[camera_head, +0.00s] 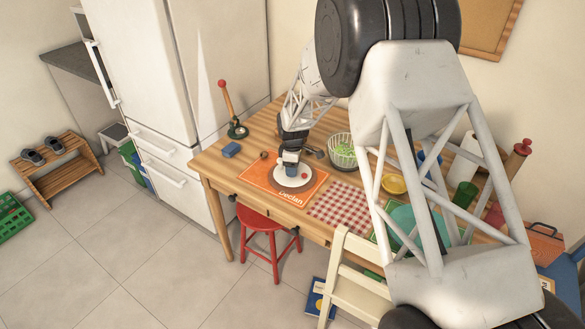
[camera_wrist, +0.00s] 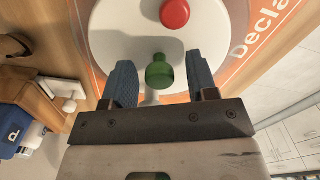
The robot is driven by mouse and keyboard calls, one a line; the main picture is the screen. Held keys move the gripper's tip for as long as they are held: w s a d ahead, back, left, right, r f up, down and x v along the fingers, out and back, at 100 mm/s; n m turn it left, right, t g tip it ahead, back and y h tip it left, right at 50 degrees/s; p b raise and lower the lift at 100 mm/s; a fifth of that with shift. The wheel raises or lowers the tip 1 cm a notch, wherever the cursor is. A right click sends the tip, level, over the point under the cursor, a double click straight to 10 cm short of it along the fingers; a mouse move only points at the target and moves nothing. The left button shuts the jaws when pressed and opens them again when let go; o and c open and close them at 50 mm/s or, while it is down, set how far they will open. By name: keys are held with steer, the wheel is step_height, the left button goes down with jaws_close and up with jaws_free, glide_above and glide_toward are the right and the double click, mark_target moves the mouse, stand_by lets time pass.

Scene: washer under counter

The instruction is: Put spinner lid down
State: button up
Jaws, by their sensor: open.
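The spinner lid (camera_head: 301,181) is a white disc lying flat on the orange placemat (camera_head: 314,187) marked "Declan". In the wrist view the lid (camera_wrist: 112,40) fills the upper middle, with a red knob (camera_wrist: 174,13) and a green knob (camera_wrist: 158,68). My gripper (camera_head: 291,172) is right over the lid. In the wrist view my gripper (camera_wrist: 160,82) is open, its blue fingers on either side of the green knob with gaps visible. The bowl (camera_head: 342,156) with green leaves stands to the right, uncovered.
A red checkered cloth (camera_head: 340,204) and a yellow bowl (camera_head: 393,184) lie to the right. A blue block (camera_head: 231,150) and a red-topped lever device (camera_head: 237,130) stand at the left. A red stool (camera_head: 264,223) and cream chair (camera_head: 355,270) are in front.

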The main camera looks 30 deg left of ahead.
step_height(320, 180, up, 12)
stand_by(0.6)
steer(key=shift+f, duration=0.15)
stand_by(0.4)
steer(key=shift+d, duration=0.1)
